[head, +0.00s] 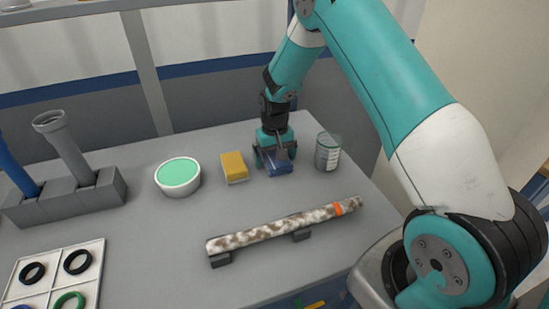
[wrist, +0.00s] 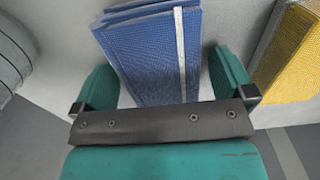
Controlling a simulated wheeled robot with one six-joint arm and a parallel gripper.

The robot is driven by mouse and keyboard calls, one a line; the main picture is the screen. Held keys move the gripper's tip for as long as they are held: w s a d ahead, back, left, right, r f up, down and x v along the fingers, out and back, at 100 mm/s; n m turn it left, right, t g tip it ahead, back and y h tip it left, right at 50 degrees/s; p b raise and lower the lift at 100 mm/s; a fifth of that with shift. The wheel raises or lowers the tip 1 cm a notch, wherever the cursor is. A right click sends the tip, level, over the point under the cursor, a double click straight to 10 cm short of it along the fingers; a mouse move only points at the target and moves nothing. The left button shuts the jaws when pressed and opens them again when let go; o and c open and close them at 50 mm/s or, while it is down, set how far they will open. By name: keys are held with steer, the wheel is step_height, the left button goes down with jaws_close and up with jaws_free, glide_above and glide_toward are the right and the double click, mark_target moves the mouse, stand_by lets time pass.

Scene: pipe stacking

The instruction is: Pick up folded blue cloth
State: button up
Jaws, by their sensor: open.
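The folded blue cloth (wrist: 142,55) lies between the two fingers of my gripper (wrist: 165,85) in the wrist view. It has several layers and a pale stripe along one side. In the head view the cloth (head: 279,189) shows below my gripper (head: 275,158) on the grey table. My gripper is open, with one teal finger on each side of the cloth. A gap shows between the cloth and the right finger; the left finger is close to the cloth's edge. I cannot tell how high the fingertips are above the table.
A yellow sponge (head: 234,167) lies just left of the cloth, and a can (head: 328,152) stands just right. A white bowl with green contents (head: 178,177) is farther left. A dirty pipe (head: 285,226) rests on supports in front. A grey pipe holder (head: 66,197) and ring tray (head: 58,278) are left.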

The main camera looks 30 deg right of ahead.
steer(key=shift+c, duration=0.2)
steer(key=c, duration=0.9)
steer(key=shift+r, duration=0.1)
step_height(320, 180, up, 20)
steer(key=shift+b, duration=0.45)
steer(key=shift+o, duration=0.5)
